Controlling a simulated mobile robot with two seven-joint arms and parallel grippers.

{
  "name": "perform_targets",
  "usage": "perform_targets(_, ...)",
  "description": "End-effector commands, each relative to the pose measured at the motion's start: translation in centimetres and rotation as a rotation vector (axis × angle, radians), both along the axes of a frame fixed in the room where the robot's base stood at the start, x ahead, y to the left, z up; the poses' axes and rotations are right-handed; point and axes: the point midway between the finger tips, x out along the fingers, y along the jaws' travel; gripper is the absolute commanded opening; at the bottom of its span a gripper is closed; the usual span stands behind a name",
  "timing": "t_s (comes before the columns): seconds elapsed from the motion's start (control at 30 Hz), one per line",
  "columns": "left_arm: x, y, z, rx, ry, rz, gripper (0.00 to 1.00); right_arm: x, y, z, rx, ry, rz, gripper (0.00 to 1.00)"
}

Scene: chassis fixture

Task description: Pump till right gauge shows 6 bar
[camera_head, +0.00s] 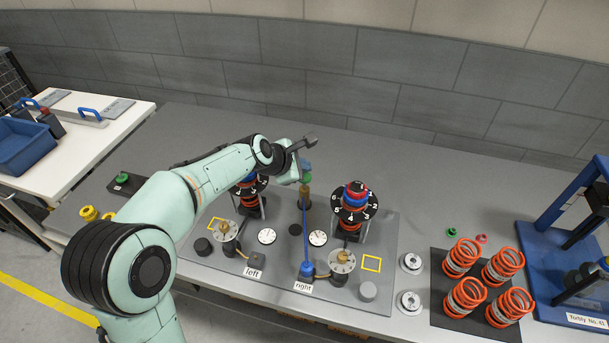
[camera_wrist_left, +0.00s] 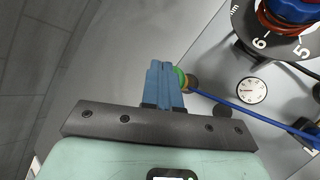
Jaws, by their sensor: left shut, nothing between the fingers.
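My left gripper (camera_head: 306,166) is over the middle of the grey plate, its blue fingers (camera_wrist_left: 161,66) closed together. Just under and beside the fingertips is a pump with a green top (camera_head: 307,178) and a tan body (camera_head: 304,192). In the left wrist view the green top (camera_wrist_left: 180,79) is partly hidden behind the fingers; whether they touch it I cannot tell. A blue hose (camera_head: 305,228) runs from the pump to a blue connector (camera_head: 306,269) by the label "right". The right gauge (camera_head: 318,238) is a round white dial, also seen in the wrist view (camera_wrist_left: 252,91); its reading is too small to tell.
The left gauge (camera_head: 267,236) is beside the right one. Numbered black dials with red and blue coils stand at left (camera_head: 246,188) and right (camera_head: 355,205) of the pump. Orange springs (camera_head: 483,280) stand on a black mat at right. The bench behind the plate is clear.

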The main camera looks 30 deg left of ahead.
Motion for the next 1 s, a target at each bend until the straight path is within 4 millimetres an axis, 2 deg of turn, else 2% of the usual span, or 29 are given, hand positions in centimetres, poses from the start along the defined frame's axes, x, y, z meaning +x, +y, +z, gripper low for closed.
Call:
perform_targets(0.13,-0.03,0.03,-0.63,0.001,0.001,0.001,0.00,-0.19,-0.01,-0.33,0.000,0.002,0.000,0.59)
perform_targets(1.0,-0.01,-0.01,-1.21,0.001,0.001,-0.001,0.00,-0.41,0.00,-0.74,-0.001,0.005,0.000,0.59)
